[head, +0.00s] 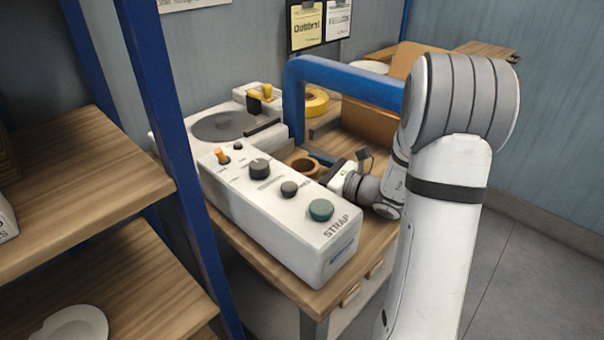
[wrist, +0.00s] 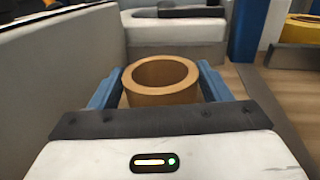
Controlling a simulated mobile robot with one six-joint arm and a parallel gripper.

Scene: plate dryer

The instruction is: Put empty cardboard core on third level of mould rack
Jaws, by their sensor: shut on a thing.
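The empty cardboard core (wrist: 160,97) is a short brown ring, upright between the blue fingers of my gripper (wrist: 158,90) in the wrist view. My gripper is shut on it. In the head view the core (head: 304,168) shows behind the white strap machine, close to the machine's side, with my wrist to its right. The fingers are mostly hidden there. The mould rack (head: 172,130) has blue posts and wooden shelves at the left of the head view. Only part of the rack is in view, so I cannot tell which level is the third.
The white strap machine (head: 270,215) with knobs stands on the wooden table between the rack and my arm. A blue arch (head: 345,80) rises behind the core. A yellow tape roll (head: 316,102) and a cardboard box (head: 372,118) lie beyond. A white plate (head: 75,325) lies on a lower shelf.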

